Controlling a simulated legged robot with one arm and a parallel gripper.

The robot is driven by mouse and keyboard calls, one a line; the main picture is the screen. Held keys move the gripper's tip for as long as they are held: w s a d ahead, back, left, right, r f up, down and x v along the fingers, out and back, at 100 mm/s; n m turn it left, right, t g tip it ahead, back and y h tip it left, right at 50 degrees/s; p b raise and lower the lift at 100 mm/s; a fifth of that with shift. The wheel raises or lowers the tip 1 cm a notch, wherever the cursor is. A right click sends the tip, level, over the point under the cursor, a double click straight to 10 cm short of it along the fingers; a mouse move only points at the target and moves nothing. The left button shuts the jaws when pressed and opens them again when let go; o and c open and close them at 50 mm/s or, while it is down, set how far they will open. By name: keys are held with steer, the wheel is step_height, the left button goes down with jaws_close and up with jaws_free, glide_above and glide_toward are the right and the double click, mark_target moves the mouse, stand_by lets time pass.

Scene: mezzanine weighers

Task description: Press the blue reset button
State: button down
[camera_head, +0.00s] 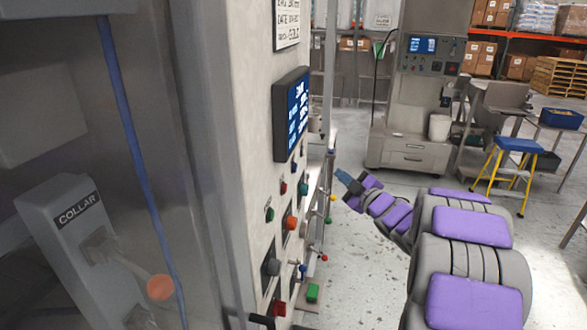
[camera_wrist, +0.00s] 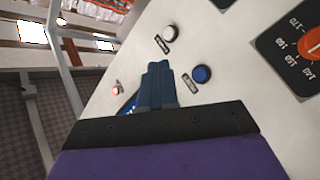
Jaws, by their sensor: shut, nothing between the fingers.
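The blue button (camera_wrist: 202,74) is a round, dark-rimmed button on a pale panel in the wrist view, with a small label beside it. My gripper (camera_wrist: 158,66) is shut and empty. Its fingertips appear just left of the blue button in that view, and a gap of panel shows between them. In the head view my gripper (camera_head: 343,177) is out past the control panel (camera_head: 255,170), to the right of its face. I cannot tell which of the small coloured controls there is the same blue button.
A white button (camera_wrist: 170,33), an orange dial (camera_wrist: 312,44) and a small red control (camera_wrist: 116,91) are close by on the panel. A blue screen (camera_head: 291,113) juts from it. Open floor (camera_head: 390,275) lies right of the panel; a yellow-legged stool (camera_head: 508,168) stands farther off.

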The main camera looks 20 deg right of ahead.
mark_target(295, 168)
steer(key=w+a+b, duration=0.3)
steer(key=w+a, duration=0.2)
steer(key=a, duration=0.3)
stand_by(1.4)
steer(key=shift+d, duration=0.15)
steer(key=shift+d, duration=0.3)
steer(key=shift+a, duration=0.3)
